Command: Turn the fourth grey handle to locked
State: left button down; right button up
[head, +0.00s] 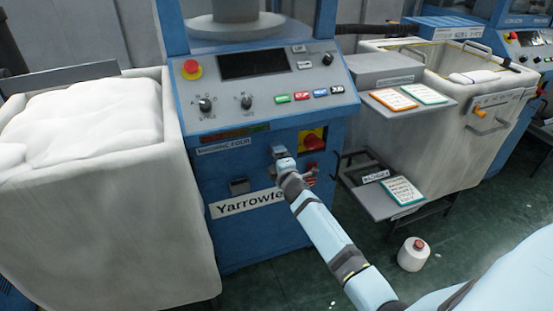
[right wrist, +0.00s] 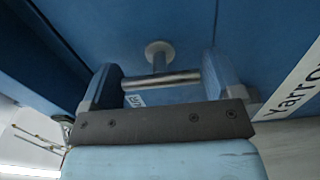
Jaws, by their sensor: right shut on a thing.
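The grey handle (right wrist: 162,80) is a metal crossbar on a short stem with a round base, set on the blue front panel of the machine (head: 245,180). The panel's label appears to end in FOUR. My right gripper (head: 279,152) is at this panel, shut on the handle, with one finger at each end of the bar. In the right wrist view the bar lies nearly level across the picture. In the head view the gripper mostly hides the handle. A small white label (right wrist: 135,100) below the bar is partly hidden and unreadable. My left gripper is not in view.
A red switch on a yellow plate (head: 313,140) sits just right of my gripper. Above is a sloped control panel (head: 262,88). A white-filled bin (head: 110,220) stands left. A low shelf (head: 377,200) juts out right.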

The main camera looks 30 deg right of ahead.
jog(key=shift+d+r+n, duration=0.1)
jog(key=shift+n, duration=0.2)
jog(key=o, duration=0.7)
pick_arm(q)
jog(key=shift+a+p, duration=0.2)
jog(key=shift+p, duration=0.7)
pick_arm(e)
jog(key=shift+v, duration=6.9)
